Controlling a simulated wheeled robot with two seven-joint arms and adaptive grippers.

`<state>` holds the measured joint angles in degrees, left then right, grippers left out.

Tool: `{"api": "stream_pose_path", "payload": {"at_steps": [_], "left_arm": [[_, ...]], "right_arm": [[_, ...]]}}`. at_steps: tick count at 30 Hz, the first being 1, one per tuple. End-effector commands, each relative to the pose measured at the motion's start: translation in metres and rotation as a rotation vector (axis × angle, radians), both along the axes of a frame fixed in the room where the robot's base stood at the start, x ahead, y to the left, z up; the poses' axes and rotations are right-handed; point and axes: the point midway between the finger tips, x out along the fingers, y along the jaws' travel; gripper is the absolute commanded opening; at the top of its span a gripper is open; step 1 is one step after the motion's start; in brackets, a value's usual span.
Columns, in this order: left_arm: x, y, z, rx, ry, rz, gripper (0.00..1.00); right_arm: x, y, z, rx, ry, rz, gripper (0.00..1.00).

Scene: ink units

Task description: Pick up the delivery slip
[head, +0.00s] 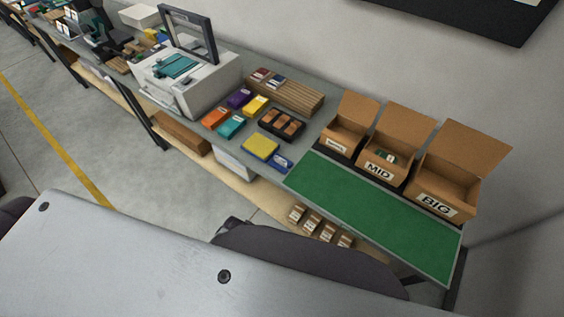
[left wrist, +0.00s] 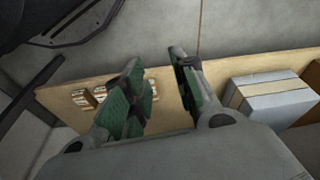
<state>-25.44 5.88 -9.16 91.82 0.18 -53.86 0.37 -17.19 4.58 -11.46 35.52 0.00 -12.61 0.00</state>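I cannot make out a delivery slip for certain in either view. A small blue item with a pale label (head: 282,161) lies at the left end of the green mat (head: 375,205), beside a yellow-topped pad (head: 261,146); it is too small to identify. My left gripper (left wrist: 157,60) shows in the left wrist view with its green-padded fingers apart and nothing between them. It is above the wooden lower shelf (left wrist: 170,85). Neither gripper shows in the head view.
Open cartons stand behind the mat, including MID (head: 380,171) and BIG (head: 437,206). A white machine (head: 200,92) with a raised lid and several coloured packs stand to their left. Small labelled boxes (head: 312,221) and a white box (left wrist: 268,101) sit on the lower shelf.

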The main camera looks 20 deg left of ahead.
Motion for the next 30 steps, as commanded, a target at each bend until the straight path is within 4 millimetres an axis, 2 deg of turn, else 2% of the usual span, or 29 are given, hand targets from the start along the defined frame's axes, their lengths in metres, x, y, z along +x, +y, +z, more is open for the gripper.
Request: {"api": "stream_pose_path", "payload": {"at_steps": [6,17,23,27,30], "left_arm": [[0.024,-0.005,0.046,-0.010,-0.025,0.011,0.28],[0.056,-0.021,0.135,-0.054,-0.066,0.046,0.28],[0.072,-0.039,0.190,-0.111,-0.090,0.080,0.28],[0.085,-0.061,0.231,-0.173,-0.101,0.114,0.28],[0.091,-0.075,0.251,-0.214,-0.098,0.137,0.28]], "right_arm": [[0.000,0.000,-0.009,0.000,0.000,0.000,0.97],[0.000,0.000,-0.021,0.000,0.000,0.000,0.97],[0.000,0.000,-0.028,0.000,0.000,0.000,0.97],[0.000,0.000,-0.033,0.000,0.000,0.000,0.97],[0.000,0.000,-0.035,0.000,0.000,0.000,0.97]]}}
